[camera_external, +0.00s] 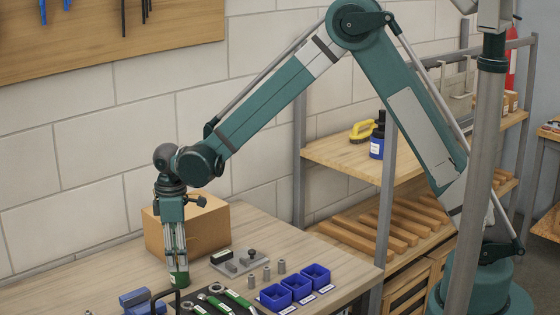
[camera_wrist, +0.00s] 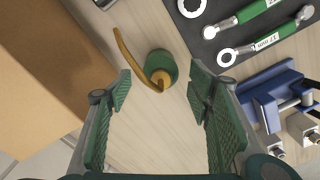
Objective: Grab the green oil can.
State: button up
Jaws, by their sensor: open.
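The green oil can (camera_wrist: 163,62) stands on the wooden bench in the wrist view. It has a round green body and a long curved brass spout (camera_wrist: 124,50) reaching to the upper left. My gripper (camera_wrist: 159,80) is open, with one green textured finger on each side of the can and a gap to both. The can lies beyond the fingertips, roughly centred between them. In the external view my gripper (camera_external: 178,262) points straight down over the bench.
A cardboard box (camera_external: 203,229) stands close behind my gripper. A dark mat with green-handled wrenches (camera_external: 238,298) and a blue vise (camera_external: 138,301) are near it. Blue bins (camera_external: 297,287) and small metal cylinders (camera_external: 267,273) sit to the right.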

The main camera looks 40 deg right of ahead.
aim_at(179, 273)
jog(key=shift+f, duration=0.8)
jog(key=shift+f, duration=0.15)
jog(key=shift+f, duration=2.45)
jog(key=c, duration=1.2)
jog(key=shift+r, duration=0.15)
jog(key=shift+r, duration=4.85)
